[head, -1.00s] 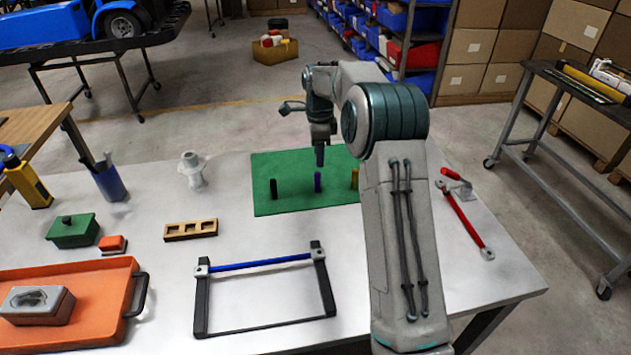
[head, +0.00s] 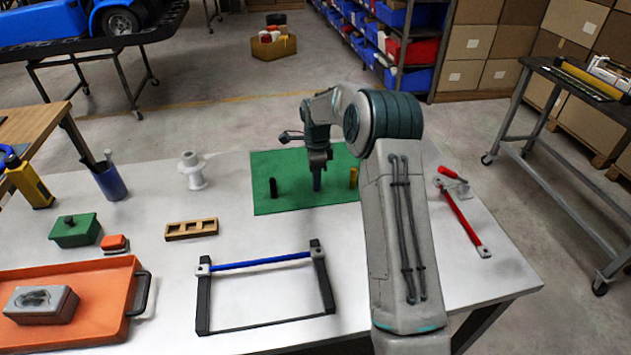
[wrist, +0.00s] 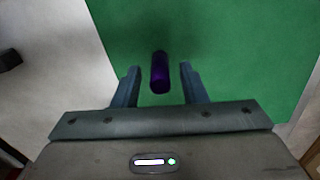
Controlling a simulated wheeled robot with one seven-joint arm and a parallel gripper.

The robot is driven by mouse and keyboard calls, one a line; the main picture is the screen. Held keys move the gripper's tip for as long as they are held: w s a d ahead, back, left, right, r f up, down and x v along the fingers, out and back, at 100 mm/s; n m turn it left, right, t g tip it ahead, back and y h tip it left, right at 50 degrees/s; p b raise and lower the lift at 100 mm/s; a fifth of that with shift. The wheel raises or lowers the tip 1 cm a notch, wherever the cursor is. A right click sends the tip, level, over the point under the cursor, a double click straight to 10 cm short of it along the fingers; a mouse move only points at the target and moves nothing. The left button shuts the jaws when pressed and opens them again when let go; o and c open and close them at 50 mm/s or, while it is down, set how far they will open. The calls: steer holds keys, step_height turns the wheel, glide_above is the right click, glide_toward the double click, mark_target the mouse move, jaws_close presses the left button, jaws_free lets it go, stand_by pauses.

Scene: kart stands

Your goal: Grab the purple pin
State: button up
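The purple pin (wrist: 160,72) stands on the green mat (head: 290,205). In the wrist view it lies between the two fingers of my gripper (wrist: 160,88), with a gap on each side, so the gripper is open. In the head view my gripper (head: 317,182) is lowered over the middle of the mat and hides the purple pin. A black pin (head: 273,187) stands to the left of the gripper and a yellow pin (head: 353,177) stands to the right.
A wooden block with holes (head: 191,229) and a white fitting (head: 193,170) are left of the mat. A black frame with a blue bar (head: 262,263) lies in front. A red-handled tool (head: 460,217) lies right of my arm. An orange tray (head: 100,285) is at the left.

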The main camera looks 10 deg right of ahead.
jaws_close()
steer(key=shift+r, duration=0.1)
